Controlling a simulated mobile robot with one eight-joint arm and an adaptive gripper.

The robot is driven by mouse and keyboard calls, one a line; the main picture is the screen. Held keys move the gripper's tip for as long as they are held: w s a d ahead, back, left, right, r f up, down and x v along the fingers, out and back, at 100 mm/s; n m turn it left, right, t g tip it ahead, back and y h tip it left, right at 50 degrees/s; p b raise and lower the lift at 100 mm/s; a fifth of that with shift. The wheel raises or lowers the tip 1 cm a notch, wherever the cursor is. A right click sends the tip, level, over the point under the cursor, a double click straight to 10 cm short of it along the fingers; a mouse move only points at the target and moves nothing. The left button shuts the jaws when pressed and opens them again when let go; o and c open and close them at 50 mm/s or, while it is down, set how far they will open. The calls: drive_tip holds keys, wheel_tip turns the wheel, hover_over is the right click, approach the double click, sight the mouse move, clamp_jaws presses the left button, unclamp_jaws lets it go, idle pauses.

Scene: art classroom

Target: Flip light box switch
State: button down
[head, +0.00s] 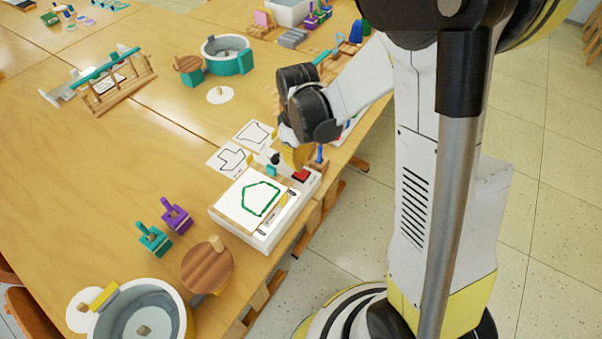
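The light box (230,224) is a low white box at the table's near right edge. Its bright top carries a sheet with a green outlined shape. A red switch (300,175) sits on the panel at the box's far end, beside small black and teal parts. My arm's black wrist joints hang above and beyond that end. My gripper's fingers cannot be made out clearly beneath the wrist, so their opening and any contact with the switch cannot be told.
Two outline cards (231,159) lie beyond the box. Purple (176,216) and teal (153,240) tools, a round wooden disc (207,267) and a grey basin (138,318) stand to the left and front. The table's middle left is clear.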

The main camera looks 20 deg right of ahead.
drive_tip(key=shift+f+b, duration=1.1)
drive_tip(key=shift+f, duration=0.25)
idle(0.4)
drive_tip(key=shift+r, duration=0.15)
drive_tip(key=shift+r+p, duration=2.65)
drive_tip(key=shift+r, duration=0.75)
drive_tip(key=shift+r, duration=0.2)
drive_tip(key=s+r+m+t, duration=0.7)
drive_tip(key=s+r, duration=0.5)
drive_tip(key=r, duration=0.4)
drive_tip(key=shift+s, duration=0.35)
